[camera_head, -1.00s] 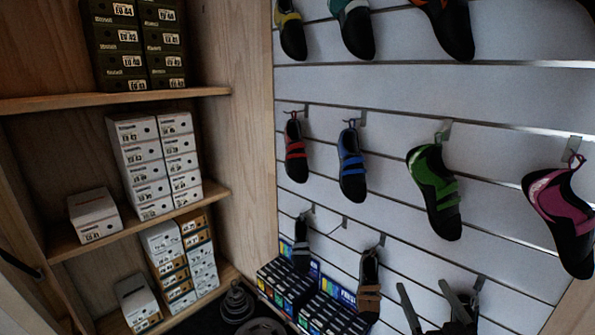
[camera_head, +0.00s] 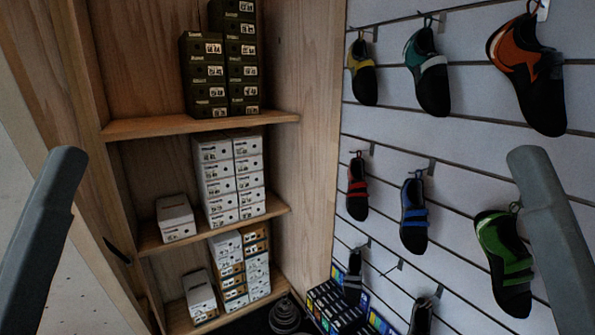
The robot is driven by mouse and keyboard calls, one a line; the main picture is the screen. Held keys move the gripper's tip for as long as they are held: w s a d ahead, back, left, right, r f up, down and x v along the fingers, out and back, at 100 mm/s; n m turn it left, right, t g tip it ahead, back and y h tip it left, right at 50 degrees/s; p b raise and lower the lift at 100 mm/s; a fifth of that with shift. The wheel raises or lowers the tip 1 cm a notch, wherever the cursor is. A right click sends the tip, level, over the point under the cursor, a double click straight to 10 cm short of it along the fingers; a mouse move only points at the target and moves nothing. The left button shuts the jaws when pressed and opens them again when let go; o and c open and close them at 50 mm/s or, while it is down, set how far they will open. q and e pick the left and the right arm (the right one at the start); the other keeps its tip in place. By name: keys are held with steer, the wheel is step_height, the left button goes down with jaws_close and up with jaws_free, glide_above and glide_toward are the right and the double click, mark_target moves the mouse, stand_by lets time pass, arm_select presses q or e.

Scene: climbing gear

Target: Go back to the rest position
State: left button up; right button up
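Two grey arm links of mine show, one at the left edge and one at the right edge of the head view. Neither of my grippers is in view, so what they hold, if anything, cannot be seen. Ahead is a wooden shelf (camera_head: 200,124) with shoe boxes. To its right is a white slatted wall (camera_head: 465,150) with climbing shoes hung on hooks.
Green boxes (camera_head: 203,72) stand on the upper shelf and white boxes (camera_head: 228,180) on the middle one. A single white box (camera_head: 175,218) stands apart. The green shoe (camera_head: 503,262) hangs beside my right arm link. Small coloured boxes (camera_head: 340,305) sit low.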

arm_select(q)
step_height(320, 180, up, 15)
steer(key=p, duration=1.2)
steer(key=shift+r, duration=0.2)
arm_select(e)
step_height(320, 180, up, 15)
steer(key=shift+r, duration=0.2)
